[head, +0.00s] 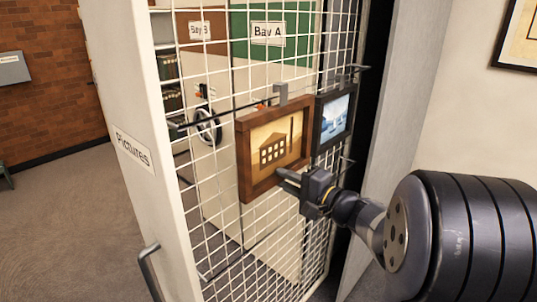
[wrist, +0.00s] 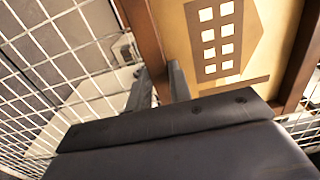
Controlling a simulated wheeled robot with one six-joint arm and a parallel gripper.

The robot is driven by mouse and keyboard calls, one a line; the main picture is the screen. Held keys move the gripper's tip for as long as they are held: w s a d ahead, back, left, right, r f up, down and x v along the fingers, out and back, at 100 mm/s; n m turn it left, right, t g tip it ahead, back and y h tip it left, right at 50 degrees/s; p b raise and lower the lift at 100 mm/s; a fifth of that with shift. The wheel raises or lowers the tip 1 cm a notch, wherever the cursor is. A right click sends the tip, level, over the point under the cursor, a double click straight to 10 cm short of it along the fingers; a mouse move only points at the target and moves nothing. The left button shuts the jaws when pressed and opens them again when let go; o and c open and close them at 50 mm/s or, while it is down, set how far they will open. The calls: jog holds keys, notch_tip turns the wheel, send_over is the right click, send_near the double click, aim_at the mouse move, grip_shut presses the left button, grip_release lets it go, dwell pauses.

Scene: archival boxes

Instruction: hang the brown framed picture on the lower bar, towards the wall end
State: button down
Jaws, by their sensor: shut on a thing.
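The brown framed picture (head: 243,165), with a tan building design, is upright in front of the white mesh panel (head: 225,235). My gripper (head: 284,180) is shut on its lower frame edge. In the wrist view the fingers (wrist: 160,82) straddle a strip of the brown frame (wrist: 143,35). A grey hook (head: 281,92) stands up from the frame's top, at a dark bar (head: 225,113) across the mesh. I cannot tell whether the hook bears on the bar.
A dark-framed blue picture (head: 333,122) hangs close to the right. A black ring-shaped object (head: 208,126) shows to the left. A white panel edge labelled Pictures (head: 133,150) with a handle (head: 150,272) bounds the mesh. A pale wall (head: 450,120) stands at right.

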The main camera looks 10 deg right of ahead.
jog(key=shift+b+v, duration=0.65)
jog(key=shift+v, duration=2.3)
